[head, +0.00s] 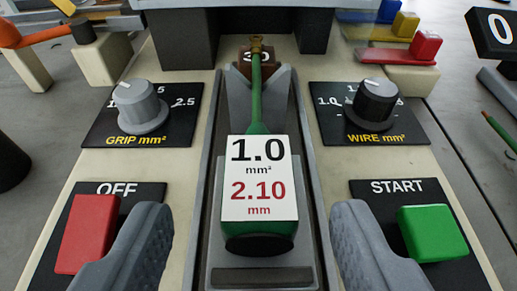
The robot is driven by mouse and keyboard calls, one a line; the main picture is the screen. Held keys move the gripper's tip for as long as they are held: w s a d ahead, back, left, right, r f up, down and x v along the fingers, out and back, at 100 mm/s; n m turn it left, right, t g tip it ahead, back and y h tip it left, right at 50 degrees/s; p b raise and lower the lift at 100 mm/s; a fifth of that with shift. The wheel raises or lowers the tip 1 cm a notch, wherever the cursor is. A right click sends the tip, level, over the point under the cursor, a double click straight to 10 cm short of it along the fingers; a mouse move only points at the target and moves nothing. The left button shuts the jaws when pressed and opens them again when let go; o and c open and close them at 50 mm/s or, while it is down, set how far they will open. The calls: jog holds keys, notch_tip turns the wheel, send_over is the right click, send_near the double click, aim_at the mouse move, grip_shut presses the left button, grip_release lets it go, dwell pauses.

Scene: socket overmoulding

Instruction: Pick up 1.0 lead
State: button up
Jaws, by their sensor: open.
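The 1.0 lead is a green part with a white label (257,179) reading "1.0 mm²" and "2.10 mm". It lies in a grey channel in the middle of the beige machine. Its thin green wire (256,95) runs away from me to a brass-coloured tip at the far end, by a brown block marked with a number that is partly covered. My gripper (252,238) is open, with one grey finger on each side of the label end. Both fingers are apart from the lead.
A red OFF button (87,233) and grip knob (139,106) are on the left. A green START button (432,233) and wire knob (374,102) are on the right. Dark blocks (300,30) stand at the channel's far end. Coloured pieces (411,47) sit at the back right.

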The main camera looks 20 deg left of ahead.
aim_at(258, 178)
jog(key=x, duration=0.4)
jog(key=shift+w+d, duration=0.1)
jog(key=shift+w, duration=0.05)
jog(key=c, duration=1.1)
jog(key=shift+c, duration=0.2)
jog(key=shift+r, duration=0.15)
jog(key=shift+r, duration=1.8)
jog(key=s+d+b, duration=0.2)
jog(key=s+d, duration=0.1)
jog(key=s, duration=0.7)
jog(key=shift+s+r, duration=0.2)
